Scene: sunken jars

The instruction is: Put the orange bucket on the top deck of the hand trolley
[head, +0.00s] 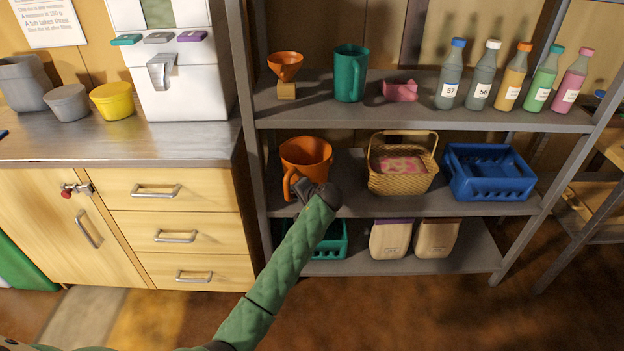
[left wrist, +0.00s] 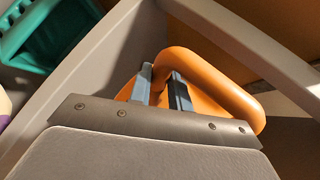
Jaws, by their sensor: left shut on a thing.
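The orange bucket (head: 305,155) is on the middle shelf of the grey rack, at its left end, with its handle toward me. My left gripper (head: 303,192) reaches it from below and in front. In the left wrist view, the two fingers (left wrist: 164,88) close around the thick orange handle of the bucket (left wrist: 215,85). My forearm and wrist hide part of the handle and the lower front of the bucket in the head view. I cannot tell if the bucket touches the shelf. The hand trolley is not in view. My right gripper is not in view.
A wicker basket (head: 402,170) and a blue crate (head: 488,172) share the middle shelf (head: 440,208). Above are an orange funnel (head: 285,65), a green jug (head: 350,73) and several bottles. A teal crate (head: 329,243) and two bags sit below. A drawer cabinet (head: 175,225) stands at left.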

